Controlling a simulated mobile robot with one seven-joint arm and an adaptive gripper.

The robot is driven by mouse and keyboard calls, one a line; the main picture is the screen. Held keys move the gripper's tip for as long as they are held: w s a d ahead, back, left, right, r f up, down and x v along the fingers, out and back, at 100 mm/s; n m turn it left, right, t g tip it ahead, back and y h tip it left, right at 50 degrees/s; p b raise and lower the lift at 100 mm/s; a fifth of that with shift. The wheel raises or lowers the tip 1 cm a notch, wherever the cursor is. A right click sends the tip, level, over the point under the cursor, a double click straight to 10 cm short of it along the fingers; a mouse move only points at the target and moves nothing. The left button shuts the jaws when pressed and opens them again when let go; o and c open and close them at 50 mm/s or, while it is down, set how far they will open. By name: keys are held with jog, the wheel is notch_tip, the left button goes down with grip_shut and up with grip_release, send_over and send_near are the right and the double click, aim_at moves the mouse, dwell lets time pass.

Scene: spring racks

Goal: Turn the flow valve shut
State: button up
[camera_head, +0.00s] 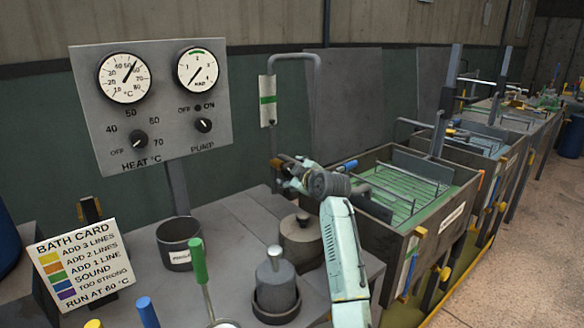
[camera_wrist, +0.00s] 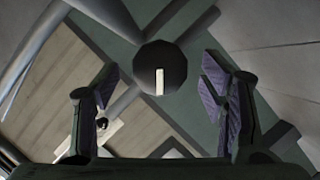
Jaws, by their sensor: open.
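The flow valve shows in the wrist view as a dark round knob (camera_wrist: 160,58) with a white pointer mark that runs toward the bottom of the picture. It sits on a grey pipe. My gripper (camera_wrist: 160,100) is open, with one finger on each side of the knob and visible gaps between. I cannot tell how far the fingertips reach along the knob. In the head view my gripper (camera_head: 284,166) is just below the upright flow tube (camera_head: 267,100) with its green band. There the gripper largely hides the knob.
A panel (camera_head: 152,105) with two gauges and two dials stands at the left. A tank with racks (camera_head: 440,235) stands right of my arm.

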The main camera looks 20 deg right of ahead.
jog(key=shift+w+f, duration=0.2)
jog(key=shift+w, duration=0.4)
jog(key=shift+c, duration=0.5)
jog(key=c, duration=1)
jog(key=m+g+y, duration=0.1)
jog(key=m, duration=0.2)
jog(key=shift+d+y, duration=0.1)
jog(key=shift+y, duration=0.2)
jog(key=o, duration=1.1)
